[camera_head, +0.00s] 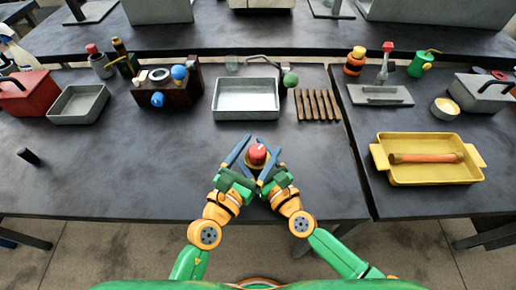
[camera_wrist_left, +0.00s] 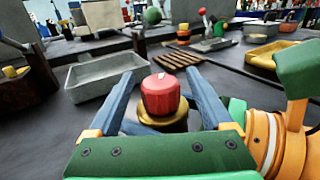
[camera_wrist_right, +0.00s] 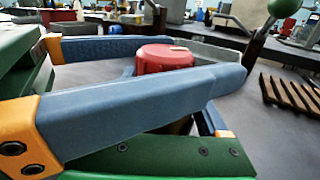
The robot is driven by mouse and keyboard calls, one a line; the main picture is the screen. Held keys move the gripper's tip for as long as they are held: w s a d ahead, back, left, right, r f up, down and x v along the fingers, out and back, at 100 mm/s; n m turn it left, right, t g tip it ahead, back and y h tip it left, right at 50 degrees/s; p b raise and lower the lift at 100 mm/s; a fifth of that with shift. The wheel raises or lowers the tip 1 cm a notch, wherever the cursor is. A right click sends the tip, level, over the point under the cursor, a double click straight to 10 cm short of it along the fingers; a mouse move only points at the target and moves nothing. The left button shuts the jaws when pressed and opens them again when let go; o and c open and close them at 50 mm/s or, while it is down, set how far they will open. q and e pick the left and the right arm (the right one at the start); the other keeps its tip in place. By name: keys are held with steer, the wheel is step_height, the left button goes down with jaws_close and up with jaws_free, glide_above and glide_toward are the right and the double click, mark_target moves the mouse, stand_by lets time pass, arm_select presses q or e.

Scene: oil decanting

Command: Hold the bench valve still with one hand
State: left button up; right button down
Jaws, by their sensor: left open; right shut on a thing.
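The bench valve has a red knob (camera_head: 257,154) on a brass base and stands upright near the front of the dark bench. It also shows in the left wrist view, with the brass base (camera_wrist_left: 165,122) below the knob. My left gripper (camera_head: 248,158) is open, with its blue fingers on both sides of the knob and gaps beside it. My right gripper (camera_head: 270,158) comes in from the right and is shut on the valve. In the right wrist view, a blue finger hides the lower valve and the right gripper's contact.
A grey tray (camera_head: 246,113) stands behind the valve, with a slatted brown rack (camera_head: 318,104) to its right. A wooden block with blue knobs (camera_head: 166,92) stands back left. A yellow tray (camera_head: 430,175) holds an orange rod on the right bench. The bench's left front is mostly clear.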

arm_select(q)
jaws_close()
steer(key=shift+m+g+h, duration=0.3)
steer(key=shift+m+h, duration=0.1)
steer(key=shift+h, duration=0.2)
steer(key=m+h, duration=0.1)
steer(key=m+g+h, duration=0.1)
steer(key=shift+d+r+g+h, duration=0.15)
steer(key=shift+d+g+h, duration=0.05)
steer(key=shift+g+h, duration=0.1)
steer(key=shift+a+f+m+g+h, duration=0.2)
steer(key=shift+f+m+g+h, duration=0.15)
steer(key=shift+g, duration=0.25)
steer(key=shift+m+g+h, duration=0.35)
steer(key=shift+m+g, duration=0.1)
steer(key=shift+g, duration=0.05)
steer(key=shift+r+m+g+h, duration=0.15)
steer(key=shift+m+g+h, duration=0.75)
steer(key=shift+g, duration=0.2)
arm_select(e)
steer(key=shift+s, duration=0.1)
arm_select(q)
steer(key=shift+m+g+h, duration=0.6)
steer(key=shift+m+g, duration=0.45)
steer(key=shift+g, duration=0.45)
steer(key=shift+m+g+h, duration=0.6)
steer(key=shift+m+g, duration=0.45)
steer(key=shift+g, duration=0.45)
steer(key=shift+r+g, duration=0.1)
steer(key=shift+g, duration=0.2)
